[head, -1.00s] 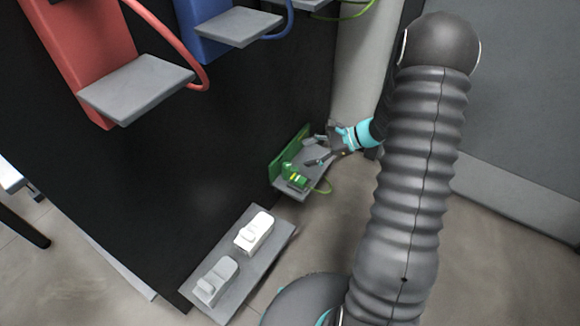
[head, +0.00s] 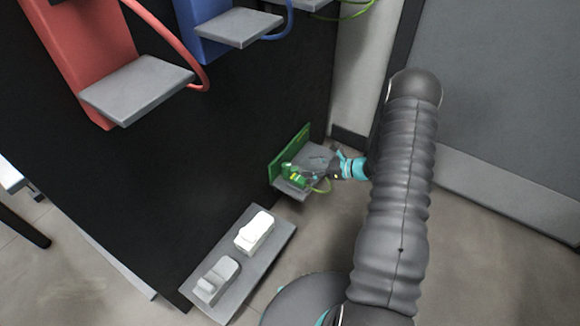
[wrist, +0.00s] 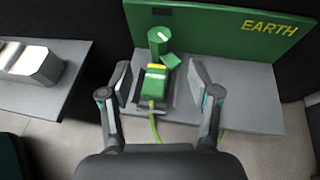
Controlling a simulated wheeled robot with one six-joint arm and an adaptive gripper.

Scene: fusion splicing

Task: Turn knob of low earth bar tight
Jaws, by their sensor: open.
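The low earth bar is a grey shelf (wrist: 255,100) with a green back plate (wrist: 215,35) marked EARTH. On it sit a green knob (wrist: 159,40) with a pale line on top and, in front of it, a green clamp (wrist: 154,85) with a yellow label and a green cable (wrist: 154,125). My gripper (wrist: 161,80) is open, its fingers on either side of the clamp and apart from it, with the knob beyond the fingertips. In the head view my gripper (head: 318,178) is at the small shelf, and its fingers are hard to make out there.
A lower grey shelf (head: 268,250) holds a white block (head: 254,231) and a grey block (head: 217,280). Red (head: 75,50) and blue (head: 205,30) panels with grey shelves are higher on the black wall (head: 150,190). Open floor lies right of my arm.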

